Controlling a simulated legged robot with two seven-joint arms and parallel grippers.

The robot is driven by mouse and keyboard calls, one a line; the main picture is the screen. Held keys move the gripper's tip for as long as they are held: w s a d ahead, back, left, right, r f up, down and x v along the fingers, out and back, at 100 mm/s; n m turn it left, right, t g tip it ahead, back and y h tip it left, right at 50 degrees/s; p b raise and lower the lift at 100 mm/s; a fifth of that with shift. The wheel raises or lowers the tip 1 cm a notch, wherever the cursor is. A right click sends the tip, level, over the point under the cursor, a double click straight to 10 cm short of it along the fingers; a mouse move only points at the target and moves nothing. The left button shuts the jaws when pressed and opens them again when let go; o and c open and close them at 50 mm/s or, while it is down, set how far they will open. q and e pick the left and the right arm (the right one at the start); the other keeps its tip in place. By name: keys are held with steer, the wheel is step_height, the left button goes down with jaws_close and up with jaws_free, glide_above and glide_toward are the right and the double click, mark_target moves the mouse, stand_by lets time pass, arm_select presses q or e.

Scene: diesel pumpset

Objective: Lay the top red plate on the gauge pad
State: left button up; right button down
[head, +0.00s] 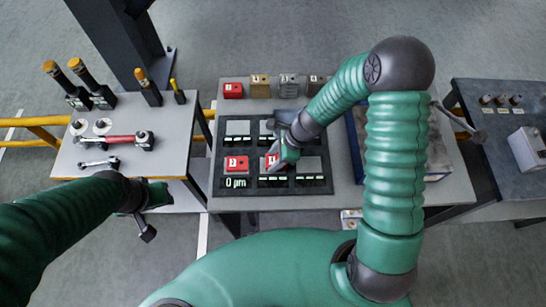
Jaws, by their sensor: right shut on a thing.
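A dark board (328,186) with several square pads lies on the middle table. A red plate (237,165) with a white mark sits on its front left pad, above a green "0 µm" readout (236,183). Another red plate (271,160) shows on the front middle pad area, partly hidden by my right gripper (283,158). That gripper points down and is shut on this red plate. Whether the plate touches what lies below it is hidden. My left gripper (157,195) is at the lower left, away from the board; its jaws are too unclear to read.
Red, tan and grey blocks (261,86) stand in a row behind the board. Grey blocks (309,165) sit on other pads. A blue-edged tray (437,160) lies right of the board, partly behind my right arm. The left table (77,161) holds wrenches and upright-handled tools.

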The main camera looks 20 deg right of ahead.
steer(key=shift+d+f, duration=0.2)
steer(key=shift+f, duration=0.1)
steer(key=c, duration=1.2)
jaws_free()
steer(key=shift+f, duration=0.1)
steer(key=o, duration=0.5)
steer(key=shift+a, duration=0.3)
steer(key=shift+o, duration=0.3)
steer(key=shift+a, duration=0.1)
steer(key=shift+d+r, duration=0.3)
steer(key=shift+r, duration=0.15)
steer(key=p+v, duration=0.1)
steer(key=v, duration=1.5)
